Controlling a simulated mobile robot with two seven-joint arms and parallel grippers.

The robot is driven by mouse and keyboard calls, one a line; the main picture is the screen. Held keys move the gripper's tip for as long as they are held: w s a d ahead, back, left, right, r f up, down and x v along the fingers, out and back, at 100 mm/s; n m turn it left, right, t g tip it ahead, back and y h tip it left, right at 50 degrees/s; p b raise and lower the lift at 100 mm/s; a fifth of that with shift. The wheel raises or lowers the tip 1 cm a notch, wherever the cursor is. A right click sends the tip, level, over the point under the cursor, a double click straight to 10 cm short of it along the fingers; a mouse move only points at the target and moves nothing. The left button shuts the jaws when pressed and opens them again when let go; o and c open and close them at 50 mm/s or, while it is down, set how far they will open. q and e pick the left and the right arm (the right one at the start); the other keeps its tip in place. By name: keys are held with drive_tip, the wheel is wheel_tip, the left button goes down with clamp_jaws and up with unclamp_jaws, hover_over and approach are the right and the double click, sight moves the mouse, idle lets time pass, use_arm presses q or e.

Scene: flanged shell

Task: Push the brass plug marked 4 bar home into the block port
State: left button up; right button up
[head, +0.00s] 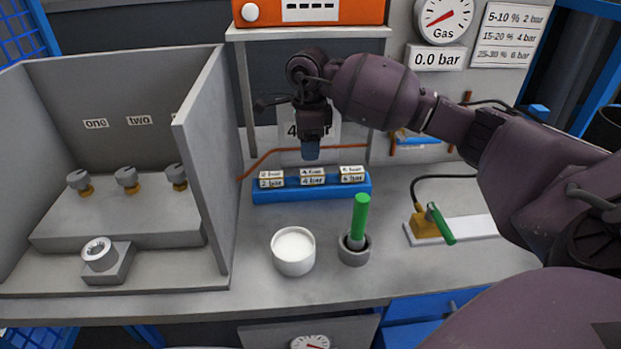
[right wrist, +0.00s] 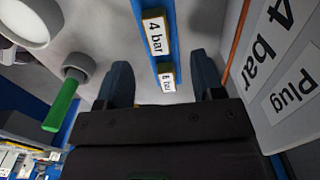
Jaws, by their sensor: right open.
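A blue rack (head: 330,191) on the bench holds plugs with small labels in a row. The plug marked 4 bar (head: 312,175) sits in the middle of the rack, with 2 bar to its left and 6 bar to its right. The 4 bar label (right wrist: 155,36) also shows in the right wrist view. My right gripper (head: 311,151) is open and empty, pointing down just above the rack's middle. A small grey block (head: 118,268) with a pale round port (head: 98,251) stands inside the grey walled booth. My left gripper is not in view.
A white cup (head: 293,252) and a grey cup (head: 354,250) with a green-handled tool stand in front of the rack. The booth wall (head: 203,150) rises left of it. A brass valve with a green handle (head: 440,224) lies right. A Gas gauge (head: 443,18) reads near zero.

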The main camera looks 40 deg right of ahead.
sight(309, 172)
drive_tip(key=f, duration=0.8)
drive_tip(key=shift+s+a+f+b, duration=0.1)
drive_tip(key=shift+s+f+b, duration=0.15)
drive_tip(key=shift+b, duration=0.15)
drive_tip(key=shift+c, duration=0.3)
drive_tip(key=c, duration=1)
drive_tip(key=shift+r, duration=0.1)
